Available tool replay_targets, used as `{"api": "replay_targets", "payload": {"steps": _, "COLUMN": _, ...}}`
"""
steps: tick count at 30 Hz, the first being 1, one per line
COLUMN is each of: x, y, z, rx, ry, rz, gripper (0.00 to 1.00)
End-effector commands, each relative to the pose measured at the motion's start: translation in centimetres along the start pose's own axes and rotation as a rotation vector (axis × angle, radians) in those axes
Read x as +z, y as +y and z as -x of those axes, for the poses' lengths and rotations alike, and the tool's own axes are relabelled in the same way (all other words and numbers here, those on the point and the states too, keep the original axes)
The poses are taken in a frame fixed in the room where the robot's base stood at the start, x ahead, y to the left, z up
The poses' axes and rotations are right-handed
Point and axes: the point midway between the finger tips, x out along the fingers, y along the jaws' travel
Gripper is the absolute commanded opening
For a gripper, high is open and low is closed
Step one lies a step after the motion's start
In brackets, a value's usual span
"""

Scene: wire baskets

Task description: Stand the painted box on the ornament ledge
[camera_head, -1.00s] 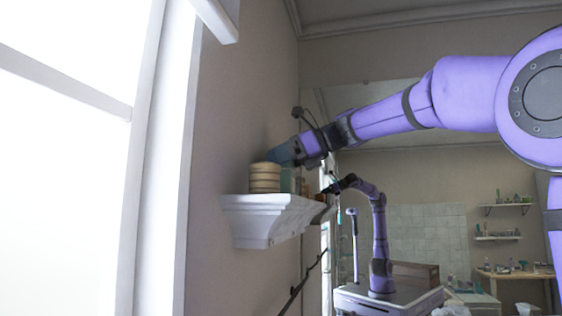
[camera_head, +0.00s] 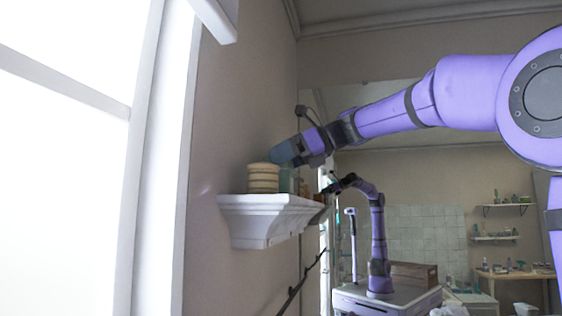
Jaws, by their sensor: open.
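The ornament ledge (camera_head: 262,222) is a white moulded shelf on the wall left of centre. A round, cream and brown banded object (camera_head: 263,178) stands upright near its left end. A small pale green object (camera_head: 287,181) stands just right of it, and a brownish item shows farther along. I cannot tell for sure which of these is the painted box. My gripper (camera_head: 284,153), with blue-grey fingers, is open just above and behind the banded object, over the green one. The fingertips are small and partly overlapped, so contact cannot be told.
A bright window (camera_head: 60,160) and its white frame fill the left. A large mirror-like panel behind the ledge shows a purple arm on a white base (camera_head: 385,300), apparently my reflection, with wall shelves (camera_head: 508,205) and a table. The air right of the ledge is open.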

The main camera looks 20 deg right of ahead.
Motion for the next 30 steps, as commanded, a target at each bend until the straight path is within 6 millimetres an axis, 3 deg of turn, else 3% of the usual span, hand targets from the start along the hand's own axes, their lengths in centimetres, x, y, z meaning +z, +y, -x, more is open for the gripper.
{"api": "replay_targets", "payload": {"steps": 30, "x": 0.0, "y": 0.0, "z": 3.5, "rx": -0.001, "ry": -0.001, "rz": 0.000, "gripper": 1.00}}
